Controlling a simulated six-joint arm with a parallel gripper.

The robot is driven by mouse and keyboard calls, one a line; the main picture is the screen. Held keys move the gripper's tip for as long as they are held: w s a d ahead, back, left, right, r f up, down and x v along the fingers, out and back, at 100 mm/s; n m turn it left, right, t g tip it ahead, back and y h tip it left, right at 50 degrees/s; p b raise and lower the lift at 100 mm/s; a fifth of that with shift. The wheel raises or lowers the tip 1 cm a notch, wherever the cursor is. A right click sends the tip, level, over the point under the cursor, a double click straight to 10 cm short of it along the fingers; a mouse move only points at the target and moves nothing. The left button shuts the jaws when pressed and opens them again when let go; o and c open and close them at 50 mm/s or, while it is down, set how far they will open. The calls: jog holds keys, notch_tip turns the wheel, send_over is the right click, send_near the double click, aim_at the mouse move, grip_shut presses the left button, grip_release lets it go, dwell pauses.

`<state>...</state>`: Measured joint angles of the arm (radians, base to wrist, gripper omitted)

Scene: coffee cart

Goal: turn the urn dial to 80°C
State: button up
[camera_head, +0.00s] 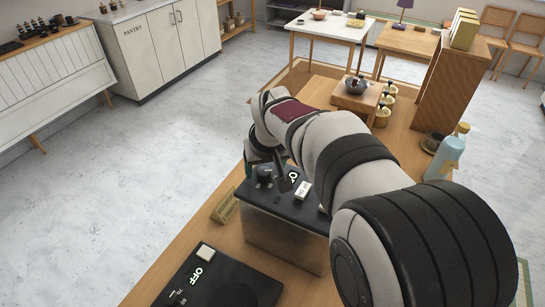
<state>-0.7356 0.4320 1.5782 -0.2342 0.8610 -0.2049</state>
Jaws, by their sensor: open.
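A metal-sided box with a black top (258,195) stands on the wooden counter in the middle of the view. A small dark knob (264,173) stands on its top, with a white switch (303,190) to the right and white lettering partly hidden. My gripper (281,178) is low over this top, just right of the knob, and is open. I cannot tell whether it touches the knob. A second black panel (185,272) at the bottom edge bears a white switch, "OFF" and the marks 70 and 80, beside a dark round part (236,297). No pointer setting is readable.
My arm crosses the right half and hides much of the counter (165,278). A small brass-coloured block (224,207) sits left of the box. A pale blue bottle (446,155) and a wooden shelf unit (452,90) stand at the right. Air left of the box is free.

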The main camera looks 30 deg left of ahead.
jog(key=v, duration=1.5)
jog(key=shift+d+r, duration=0.2)
jog(key=shift+r, duration=0.15)
jog(key=shift+s, duration=0.1)
jog(key=s+d+f+m, duration=0.1)
jog(key=d+f+m, duration=0.1)
jog(key=d, duration=0.4)
jog(key=s+d+f+m, duration=0.1)
jog(key=s+d+m, duration=0.1)
jog(key=d, duration=0.4)
jog(key=s+d+f+m+g, duration=0.1)
jog(key=s+d+f+m, duration=0.4)
jog(key=s+d+f, duration=0.1)
jog(key=s+d+f+m+g+h, duration=0.1)
jog(key=s+d+f+m, duration=0.3)
jog(key=s+d, duration=0.4)
jog(key=s+f+g, duration=0.1)
jog(key=s, duration=0.2)
jog(key=shift+d+f+m+g, duration=0.2)
jog(key=shift+f+m+g, duration=0.1)
jog(key=shift+f+m, duration=0.1)
